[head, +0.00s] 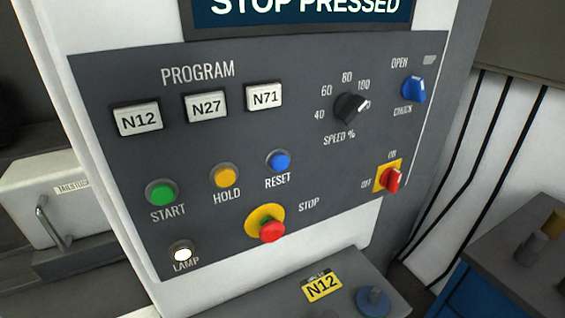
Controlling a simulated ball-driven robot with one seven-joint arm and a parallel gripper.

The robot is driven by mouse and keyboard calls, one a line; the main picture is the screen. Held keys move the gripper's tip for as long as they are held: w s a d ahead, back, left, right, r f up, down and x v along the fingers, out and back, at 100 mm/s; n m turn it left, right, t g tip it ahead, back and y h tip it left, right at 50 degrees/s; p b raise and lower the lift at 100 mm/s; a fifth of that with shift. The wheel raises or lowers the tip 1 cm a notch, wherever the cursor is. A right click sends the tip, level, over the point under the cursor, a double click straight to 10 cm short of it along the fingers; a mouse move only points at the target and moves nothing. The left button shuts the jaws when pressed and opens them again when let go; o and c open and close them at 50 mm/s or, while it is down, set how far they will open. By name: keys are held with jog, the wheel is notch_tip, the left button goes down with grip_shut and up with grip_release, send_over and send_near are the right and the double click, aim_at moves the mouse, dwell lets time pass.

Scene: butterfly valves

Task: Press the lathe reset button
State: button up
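The blue reset button (278,161) sits in the middle of the dark control panel (330,180), above the label RESET. To its left are the yellow HOLD button (224,176) and the green START button (162,193). The red STOP mushroom button (271,231) on its yellow base is just below it. The screen (305,8) above the panel reads STOP PRESSED; its top is cut off. My gripper is not in view, and nothing covers the reset button.
Program keys N12 (138,119), N27 (206,106) and N71 (264,97) line the panel's upper left. A speed knob (350,107), blue chuck knob (414,89) and red on/off switch (391,180) are at right. The lamp (182,253) glows white. A ledge bears a yellow N12 tag (322,287).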

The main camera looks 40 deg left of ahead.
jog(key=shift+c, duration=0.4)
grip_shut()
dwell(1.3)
